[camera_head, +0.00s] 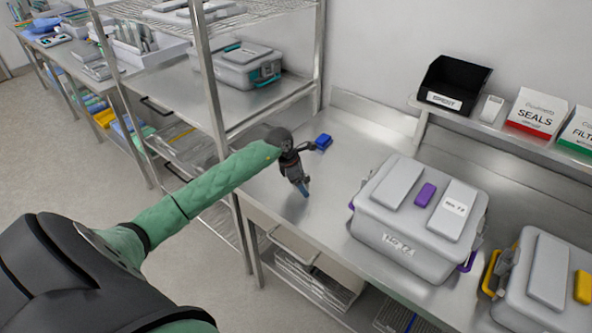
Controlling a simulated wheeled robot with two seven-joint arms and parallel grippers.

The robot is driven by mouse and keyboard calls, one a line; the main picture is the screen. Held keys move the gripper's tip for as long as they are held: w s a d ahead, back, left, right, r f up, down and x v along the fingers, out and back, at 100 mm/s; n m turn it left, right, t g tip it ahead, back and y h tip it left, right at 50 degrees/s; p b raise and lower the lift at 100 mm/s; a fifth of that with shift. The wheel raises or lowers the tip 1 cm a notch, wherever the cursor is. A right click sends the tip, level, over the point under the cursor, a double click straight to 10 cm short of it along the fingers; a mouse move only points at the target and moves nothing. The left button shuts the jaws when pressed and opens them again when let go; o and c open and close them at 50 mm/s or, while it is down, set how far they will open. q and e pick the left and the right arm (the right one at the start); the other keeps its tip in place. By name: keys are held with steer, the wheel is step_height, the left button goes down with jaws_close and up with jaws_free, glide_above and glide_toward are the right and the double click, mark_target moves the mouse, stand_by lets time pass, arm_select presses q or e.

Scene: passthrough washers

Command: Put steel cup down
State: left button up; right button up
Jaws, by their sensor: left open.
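My left arm in its green sleeve reaches in from the lower left. My left gripper (304,190) is open and points down over the steel counter (325,225), left of the large grey lidded box. No steel cup can be made out in this view. My right gripper is not in view.
A grey box with purple latches (395,245) stands right of the gripper, and another with yellow latches (545,282) beyond it. A wire rack (207,80) rises at left. A wall shelf holds a black bin (453,85) and cartons (535,115).

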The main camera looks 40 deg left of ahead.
arm_select(q)
steer(key=shift+a+r+b, duration=0.2)
steer(key=shift+r+b, duration=0.15)
steer(key=b+v, duration=0.2)
steer(key=v, duration=0.3)
steer(key=shift+s, duration=0.15)
steer(key=b+v, duration=0.2)
steer(key=v, duration=0.4)
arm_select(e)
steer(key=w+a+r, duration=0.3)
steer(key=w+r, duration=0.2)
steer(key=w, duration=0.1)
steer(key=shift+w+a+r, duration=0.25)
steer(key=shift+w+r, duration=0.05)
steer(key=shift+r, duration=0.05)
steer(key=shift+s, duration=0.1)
